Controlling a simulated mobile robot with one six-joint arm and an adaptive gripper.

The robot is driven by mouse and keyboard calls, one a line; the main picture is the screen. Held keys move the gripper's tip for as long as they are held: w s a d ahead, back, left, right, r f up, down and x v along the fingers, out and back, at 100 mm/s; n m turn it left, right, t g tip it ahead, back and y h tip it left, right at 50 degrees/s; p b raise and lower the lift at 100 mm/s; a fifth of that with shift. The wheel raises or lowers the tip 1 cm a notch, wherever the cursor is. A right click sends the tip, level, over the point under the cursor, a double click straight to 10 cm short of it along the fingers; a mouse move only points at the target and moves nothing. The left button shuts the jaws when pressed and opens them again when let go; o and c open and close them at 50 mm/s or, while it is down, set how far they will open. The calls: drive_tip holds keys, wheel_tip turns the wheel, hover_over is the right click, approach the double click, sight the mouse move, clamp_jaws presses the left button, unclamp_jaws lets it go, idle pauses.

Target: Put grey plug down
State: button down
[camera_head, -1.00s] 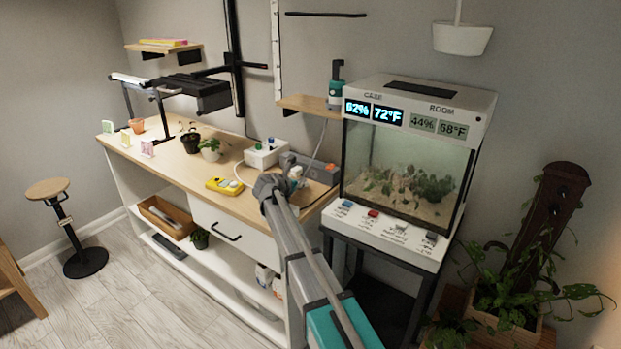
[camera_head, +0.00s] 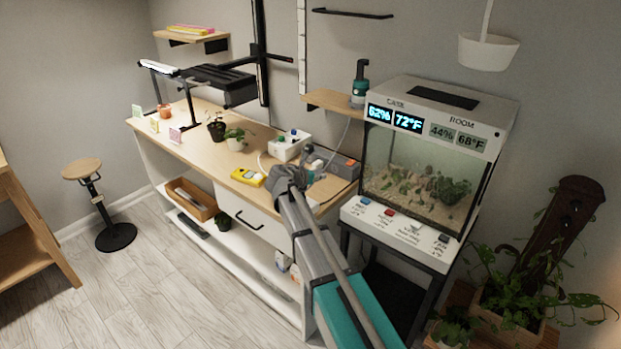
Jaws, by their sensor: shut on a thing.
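My gripper (camera_head: 308,176) is above the right end of the wooden bench (camera_head: 205,150), seen from behind and small. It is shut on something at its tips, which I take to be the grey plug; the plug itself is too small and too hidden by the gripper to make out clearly. A grey power strip (camera_head: 341,166) with an orange switch lies just behind and right of the gripper, partly hidden by it. I cannot tell whether the held thing touches the strip or the bench.
A white box with knobs (camera_head: 288,148) stands behind the gripper. A yellow meter (camera_head: 248,177) lies to its left. Potted plants (camera_head: 235,141) stand farther left. A glass terrarium (camera_head: 420,175) stands close on the right. A green-topped bottle (camera_head: 360,85) is on a shelf above.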

drive_tip(key=s+r, duration=0.1)
drive_tip(key=s+r+p, duration=0.2)
drive_tip(key=s, duration=0.1)
drive_tip(key=shift+a+r, duration=0.3)
drive_tip(key=w+f+b, duration=0.3)
drive_tip(key=w, duration=0.1)
drive_tip(key=w+f+b, duration=0.2)
drive_tip(key=w+f, duration=0.1)
drive_tip(key=w, duration=0.1)
drive_tip(key=w+a+f+b, duration=0.1)
drive_tip(key=w+f+b, duration=0.2)
drive_tip(key=w, duration=0.2)
drive_tip(key=shift+w+f+b, duration=0.1)
drive_tip(key=shift+b, duration=0.2)
drive_tip(key=shift+w+a+f+b, duration=0.1)
drive_tip(key=shift+w+f+b, duration=0.35)
drive_tip(key=shift+f+b, duration=1.55)
